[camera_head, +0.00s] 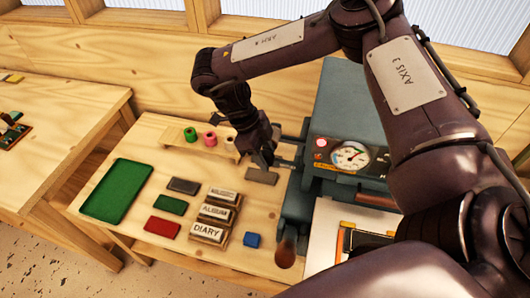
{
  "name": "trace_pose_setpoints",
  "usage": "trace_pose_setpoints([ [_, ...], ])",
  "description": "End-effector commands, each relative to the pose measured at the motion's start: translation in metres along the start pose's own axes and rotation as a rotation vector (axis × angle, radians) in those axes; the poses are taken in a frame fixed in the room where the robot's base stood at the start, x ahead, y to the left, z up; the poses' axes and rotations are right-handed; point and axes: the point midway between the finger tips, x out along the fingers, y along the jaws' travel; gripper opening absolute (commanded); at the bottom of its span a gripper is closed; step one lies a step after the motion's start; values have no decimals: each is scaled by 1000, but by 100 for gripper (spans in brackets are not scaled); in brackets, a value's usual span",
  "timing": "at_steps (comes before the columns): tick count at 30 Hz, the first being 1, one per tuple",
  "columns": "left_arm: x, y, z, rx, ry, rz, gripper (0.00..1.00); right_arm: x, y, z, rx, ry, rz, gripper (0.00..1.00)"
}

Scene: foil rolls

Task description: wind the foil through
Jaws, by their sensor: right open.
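Several small foil rolls sit in a row on a wooden rack (176,138): a green roll (190,133), a pink roll (210,140) and a pale roll (229,143). A blue-grey press (345,115) with a round gauge (350,155) stands right of the rack. My right gripper (264,163) is open, pointing down between the rack and the press, above or beside a grey block (262,177). I cannot tell if it touches anything. No foil strand is clearly visible. My right arm hides part of the press. My left gripper is not in view.
A green tray (117,190) lies at the left of the bench. Labelled wooden blocks (209,233), grey, green, red and blue pieces (253,240) lie mid-bench. A lever with a brown knob (287,252) hangs at the press's front. Another table (60,110) stands left.

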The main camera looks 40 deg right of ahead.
Motion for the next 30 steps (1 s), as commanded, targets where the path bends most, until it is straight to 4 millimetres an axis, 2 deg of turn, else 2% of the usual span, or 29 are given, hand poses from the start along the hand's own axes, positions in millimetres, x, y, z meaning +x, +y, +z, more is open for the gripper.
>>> trace_pose_setpoints([
  [9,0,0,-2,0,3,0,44,4,0,0,1,-1,-1,44],
  [18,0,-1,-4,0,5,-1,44,3,0,0,1,-1,-1,6],
  [20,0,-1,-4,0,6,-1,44,3,0,0,1,-1,-1,0],
  [30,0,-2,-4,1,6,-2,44,4,0,-1,4,-67,1,0],
])
